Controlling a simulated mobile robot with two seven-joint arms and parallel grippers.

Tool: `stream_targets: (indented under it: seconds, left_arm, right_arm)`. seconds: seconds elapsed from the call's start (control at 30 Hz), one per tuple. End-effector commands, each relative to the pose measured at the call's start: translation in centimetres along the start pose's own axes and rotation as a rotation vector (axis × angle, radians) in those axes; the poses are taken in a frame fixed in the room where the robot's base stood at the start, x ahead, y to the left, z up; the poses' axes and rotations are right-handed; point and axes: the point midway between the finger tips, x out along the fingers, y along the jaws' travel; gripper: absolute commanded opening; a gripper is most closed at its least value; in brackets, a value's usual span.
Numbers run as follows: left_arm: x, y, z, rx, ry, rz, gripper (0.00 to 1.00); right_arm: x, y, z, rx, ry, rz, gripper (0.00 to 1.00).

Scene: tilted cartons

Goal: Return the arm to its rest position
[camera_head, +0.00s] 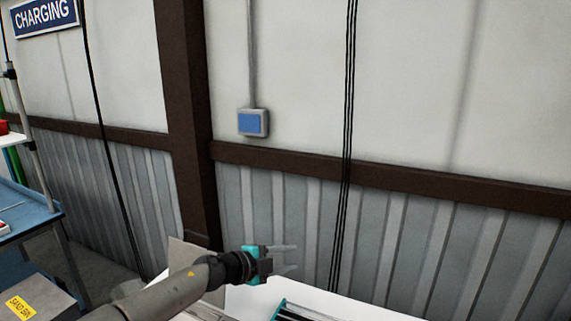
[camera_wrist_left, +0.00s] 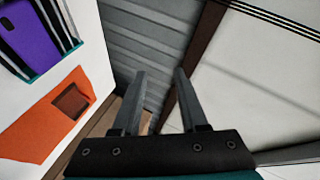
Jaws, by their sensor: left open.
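My left arm comes in from the lower left in the head view. Its gripper (camera_head: 290,258) is raised above a white surface in front of the wall, with its fingers pointing right. In the left wrist view the gripper (camera_wrist_left: 160,75) shows two separated grey fingers with nothing between them. The gripper is open and empty. My right gripper is in neither view.
The white table top (camera_head: 345,303) carries a teal-edged rack (camera_head: 300,312) at the bottom edge. The left wrist view shows an orange piece (camera_wrist_left: 45,120) and a purple item (camera_wrist_left: 28,32). A blue bench (camera_head: 28,212) and a sand bin (camera_head: 35,298) stand left. A corrugated wall (camera_head: 400,240) closes the back.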

Motion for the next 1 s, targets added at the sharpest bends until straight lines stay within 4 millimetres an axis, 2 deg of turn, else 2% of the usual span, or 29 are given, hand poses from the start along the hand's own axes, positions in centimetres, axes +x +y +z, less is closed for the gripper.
stream_targets:
  seconds: [0.03, 0.1, 0.2, 0.33, 0.47, 0.57, 0.77, 1.0]
  left_arm:
    - [0.6, 1.0, -1.8, -0.060, 0.013, -0.058, 0.43]
    - [0.9, 1.5, -3.5, -0.142, 0.007, -0.143, 0.43]
    - [0.6, 2.2, -5.0, -0.273, -0.029, -0.250, 0.43]
    - [-0.9, 3.4, -5.6, -0.461, -0.118, -0.358, 0.43]
    - [-3.6, 5.6, -5.1, -0.654, -0.244, -0.423, 0.43]
    - [-6.1, 8.0, -4.4, -0.800, -0.358, -0.442, 0.43]
    - [-12.7, 14.2, -3.3, -1.076, -0.607, -0.403, 0.43]
    - [-21.9, 22.2, -4.6, -1.336, -0.883, -0.245, 0.43]
  right_arm:
    - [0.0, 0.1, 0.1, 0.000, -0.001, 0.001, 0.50]
    - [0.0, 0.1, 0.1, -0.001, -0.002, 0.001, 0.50]
    - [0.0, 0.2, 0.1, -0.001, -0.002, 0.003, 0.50]
    - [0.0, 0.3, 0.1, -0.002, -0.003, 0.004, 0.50]
    - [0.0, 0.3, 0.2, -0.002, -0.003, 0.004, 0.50]
    - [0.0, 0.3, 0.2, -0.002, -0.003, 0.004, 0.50]
    - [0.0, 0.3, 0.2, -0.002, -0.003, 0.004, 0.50]
    - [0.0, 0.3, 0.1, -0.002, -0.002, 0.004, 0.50]
